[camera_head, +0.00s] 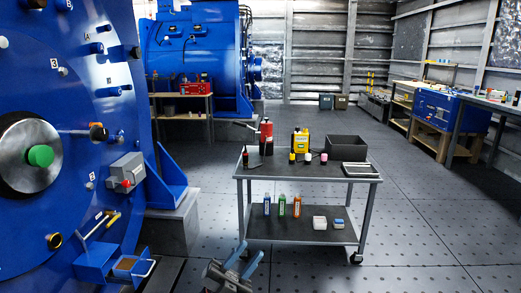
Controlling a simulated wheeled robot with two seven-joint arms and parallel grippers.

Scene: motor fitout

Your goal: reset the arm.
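My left gripper (248,254) shows at the bottom centre of the head view. Its two blue-grey fingers point up and right, with a gap between them and nothing held. It is in front of the grey cart (262,240) and looks apart from it. The rest of my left arm is mostly cut off by the bottom edge. My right gripper is not in view.
The cart carries a red can (266,138), a yellow device (299,142), a black bin (346,147) and several bottles. A large blue motor (75,170) with a small tray (118,263) fills the left. The floor at right is clear.

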